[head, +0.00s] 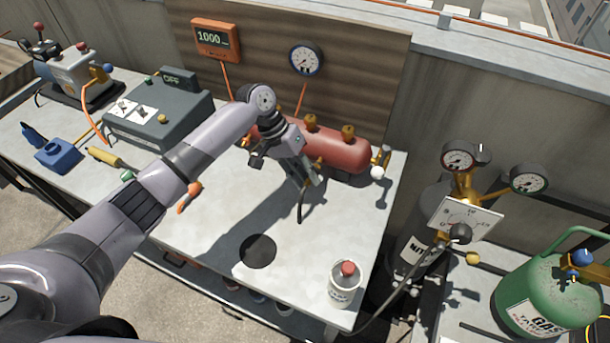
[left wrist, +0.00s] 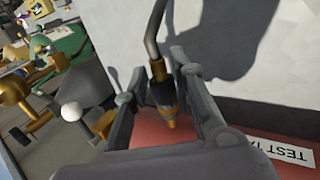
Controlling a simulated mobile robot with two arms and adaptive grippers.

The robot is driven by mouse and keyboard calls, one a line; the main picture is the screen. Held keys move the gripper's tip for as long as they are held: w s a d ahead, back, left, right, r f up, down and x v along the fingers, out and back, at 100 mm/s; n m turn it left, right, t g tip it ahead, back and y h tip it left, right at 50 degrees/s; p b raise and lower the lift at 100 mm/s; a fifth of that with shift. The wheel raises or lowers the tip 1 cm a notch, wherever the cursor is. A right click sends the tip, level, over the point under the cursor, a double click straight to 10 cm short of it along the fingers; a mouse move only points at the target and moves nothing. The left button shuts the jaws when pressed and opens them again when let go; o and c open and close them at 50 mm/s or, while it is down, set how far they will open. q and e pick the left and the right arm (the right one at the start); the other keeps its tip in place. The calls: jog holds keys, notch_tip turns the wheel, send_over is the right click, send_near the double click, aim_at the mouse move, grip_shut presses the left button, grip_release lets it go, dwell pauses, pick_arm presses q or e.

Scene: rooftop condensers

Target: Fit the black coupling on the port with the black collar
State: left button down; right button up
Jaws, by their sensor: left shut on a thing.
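My left gripper (head: 308,182) is over the table, in front of the red tank (head: 335,150). In the left wrist view its two fingers (left wrist: 158,85) are closed on the black coupling (left wrist: 158,94), which has a brass tip and a grey hose rising from it. The brass tip points toward the red tank (left wrist: 230,145). In the head view the coupling is mostly hidden by the gripper, and the hose hangs below it. Brass ports (head: 348,131) stand on top of the tank; I cannot make out their collar colours. My right gripper is out of view.
A valve with a white ball (head: 376,172) sticks out at the tank's right end. A grey box (head: 160,118) stands left. A white bottle with a red cap (head: 345,285) and a black disc (head: 258,251) are at the table's front. The table between is mostly clear.

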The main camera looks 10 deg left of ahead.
pick_arm(q)
jog(key=c, duration=1.3)
grip_release()
jog(key=shift+w, duration=0.1)
jog(key=s+p, duration=0.2)
jog(key=p, duration=0.1)
jog(key=shift+s+a+r, duration=0.1)
jog(key=shift+a+r, duration=0.1)
jog(key=shift+a, duration=0.05)
jog(key=s+p, duration=0.3)
jog(key=p, duration=0.1)
jog(key=shift+s+a, duration=0.3)
jog(key=shift+s, duration=0.05)
jog(key=shift+s+a+f+p, duration=0.1)
jog(key=shift+s+a+p, duration=0.05)
jog(key=shift+s+p, duration=0.55)
jog(key=shift+s+f, duration=0.1)
